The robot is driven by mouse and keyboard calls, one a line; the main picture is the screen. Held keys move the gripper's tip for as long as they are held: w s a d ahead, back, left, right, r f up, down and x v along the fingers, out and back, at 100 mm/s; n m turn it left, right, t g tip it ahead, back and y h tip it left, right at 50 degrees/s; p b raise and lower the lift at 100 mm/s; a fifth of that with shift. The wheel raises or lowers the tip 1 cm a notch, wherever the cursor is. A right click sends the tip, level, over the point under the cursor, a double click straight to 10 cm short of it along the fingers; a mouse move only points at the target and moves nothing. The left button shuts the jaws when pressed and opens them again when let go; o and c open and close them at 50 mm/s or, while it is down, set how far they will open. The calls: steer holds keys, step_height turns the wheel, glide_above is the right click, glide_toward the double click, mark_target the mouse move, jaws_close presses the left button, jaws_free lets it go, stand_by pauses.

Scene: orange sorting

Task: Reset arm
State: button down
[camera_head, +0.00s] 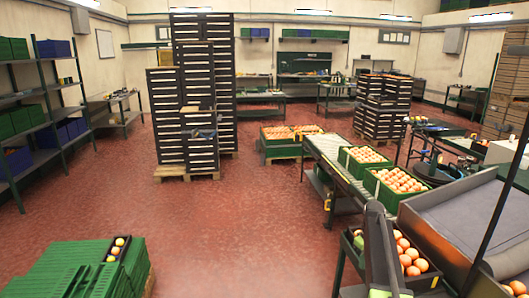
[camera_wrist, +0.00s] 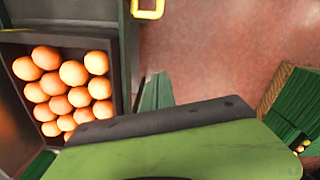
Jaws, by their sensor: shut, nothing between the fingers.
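My gripper (camera_wrist: 160,122) fills the bottom of the wrist view as a green body with a dark grey front edge. It is shut and holds nothing. In the head view, part of my arm (camera_head: 378,255) rises at the bottom right in dark grey and green. It stands beside a dark crate (camera_head: 430,285) of oranges (camera_head: 410,258), partly covering it. The same kind of oranges (camera_wrist: 62,90) lie in a dark crate at the left of the wrist view, left of my gripper and apart from it.
A roller conveyor (camera_head: 325,160) carries green crates of oranges (camera_head: 395,180). A grey-lined sorting table (camera_head: 455,220) stands at the right. Green stacked crates (camera_head: 75,270) lie at the lower left. Tall black crate stacks (camera_head: 190,100) stand behind. The red floor (camera_head: 240,230) between is clear.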

steer(key=s+a+r+p, duration=0.1)
steer(key=s+a, duration=0.4)
steer(key=a, duration=0.6)
steer(key=s+a+r, duration=0.1)
steer(key=s+a, duration=0.4)
steer(key=a, duration=0.7)
steer(key=s+a+m, duration=0.4)
steer(key=s, duration=0.6)
steer(key=shift+s+a+m, duration=0.25)
steer(key=shift+a+m, duration=0.05)
